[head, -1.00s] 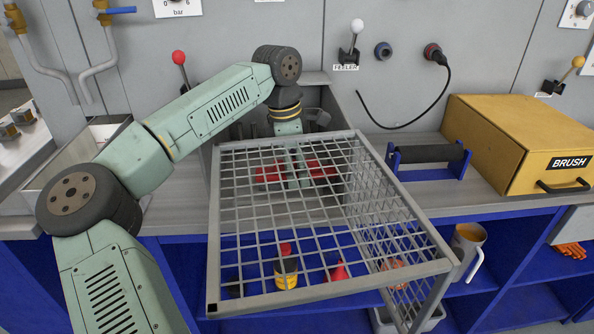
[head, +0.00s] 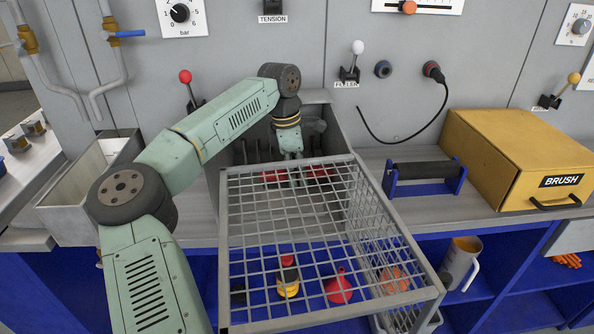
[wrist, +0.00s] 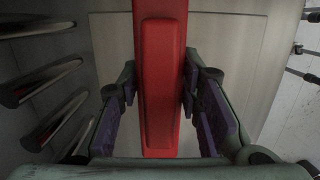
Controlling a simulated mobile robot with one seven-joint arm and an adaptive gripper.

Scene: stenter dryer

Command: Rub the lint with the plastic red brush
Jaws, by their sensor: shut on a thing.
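The plastic red brush (wrist: 160,90) fills the middle of the wrist view as a long red bar running away from me. My gripper (wrist: 158,88) is shut on it, with a dark finger and purple pad on each side. In the head view my gripper (head: 292,168) is inside the grey bin, behind the wire mesh, and red parts of the brush (head: 318,173) show to both sides of it. The brush's bristles are hidden. I cannot make out any lint in these views.
The slanted wire mesh frame (head: 229,285) stands in front of the bin (head: 345,125), whose side walls are close to my wrist. Dark rods (wrist: 45,82) lie left in the wrist view. A blue roller stand (head: 425,180) and yellow BRUSH box (head: 500,150) stand right.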

